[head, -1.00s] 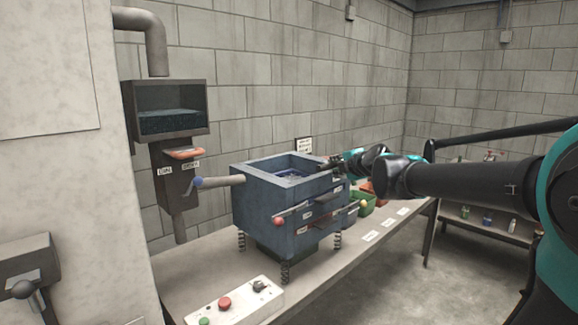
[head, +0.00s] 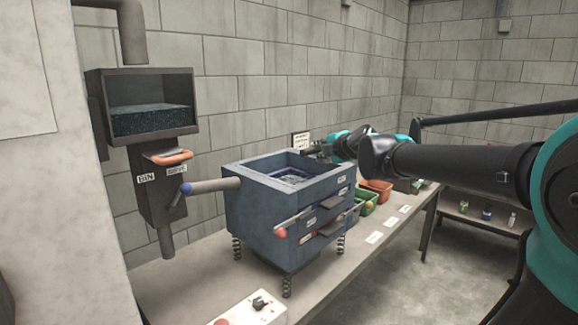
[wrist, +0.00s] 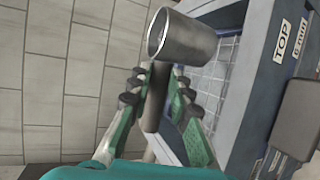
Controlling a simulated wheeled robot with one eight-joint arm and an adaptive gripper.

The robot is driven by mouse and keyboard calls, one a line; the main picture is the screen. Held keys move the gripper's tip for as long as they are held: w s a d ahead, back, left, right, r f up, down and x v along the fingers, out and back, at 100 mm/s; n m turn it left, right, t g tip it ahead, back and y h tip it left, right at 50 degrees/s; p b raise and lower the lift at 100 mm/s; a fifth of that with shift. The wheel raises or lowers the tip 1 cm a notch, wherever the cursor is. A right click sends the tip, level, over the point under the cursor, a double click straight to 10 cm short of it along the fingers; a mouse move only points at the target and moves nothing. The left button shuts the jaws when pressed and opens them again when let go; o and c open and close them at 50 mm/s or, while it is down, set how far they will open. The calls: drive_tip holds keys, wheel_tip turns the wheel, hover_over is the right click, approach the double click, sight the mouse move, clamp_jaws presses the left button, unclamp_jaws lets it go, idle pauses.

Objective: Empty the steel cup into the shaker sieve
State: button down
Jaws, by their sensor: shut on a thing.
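My gripper (wrist: 157,84) is shut on the dark handle (wrist: 154,105) of the steel cup (wrist: 192,42). In the wrist view the cup lies beyond my fingertips, its rim towards the picture's left, its base towards the right. Its contents cannot be seen. The shaker sieve's pale mesh (wrist: 220,75) shows behind and right of the cup, inside the blue frame marked TOP. In the head view my gripper (head: 315,149) is at the far right rim of the blue shaker (head: 262,215), and the mesh (head: 291,178) lies in its open top. The cup is too small to make out there.
A bin with a dark-filled window (head: 150,106) and orange handle (head: 168,157) stands left of the shaker. A blue-knobbed bar (head: 210,185) juts from the shaker. Green (head: 368,205) and orange (head: 377,188) trays stand behind it. A control box (head: 245,307) is in front.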

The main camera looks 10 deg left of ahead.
drive_tip(key=shift+w+a+f+n+g+h, duration=0.1)
drive_tip(key=shift+a+f+n+g+h, duration=0.2)
drive_tip(key=shift+a+f, duration=0.4)
drive_tip(key=shift+w+a+f+n+g+h, duration=0.1)
drive_tip(key=shift+a+f+n+h, duration=0.35)
drive_tip(key=shift+f, duration=0.6)
drive_tip(key=shift+a+f+n+g+h, duration=0.2)
drive_tip(key=shift+a+f+n+h, duration=0.25)
drive_tip(key=shift+f, duration=0.4)
drive_tip(key=shift+a, duration=0.3)
drive_tip(key=shift+w+a+r+n+g+h, duration=0.1)
drive_tip(key=shift+a+r+n+g+h, duration=0.2)
drive_tip(key=shift+a+n+h, duration=0.8)
drive_tip(key=shift+w+a+r+n+g+h, duration=0.15)
drive_tip(key=shift+a+r+n+g+h, duration=0.4)
drive_tip(key=shift+h, duration=1.1)
drive_tip(key=shift+w+a+r+n+g+h, duration=0.1)
drive_tip(key=shift+a+n+h, duration=0.5)
drive_tip(key=shift+n+h, duration=0.6)
drive_tip(key=shift+a+h, duration=0.15)
drive_tip(key=shift+h, duration=0.1)
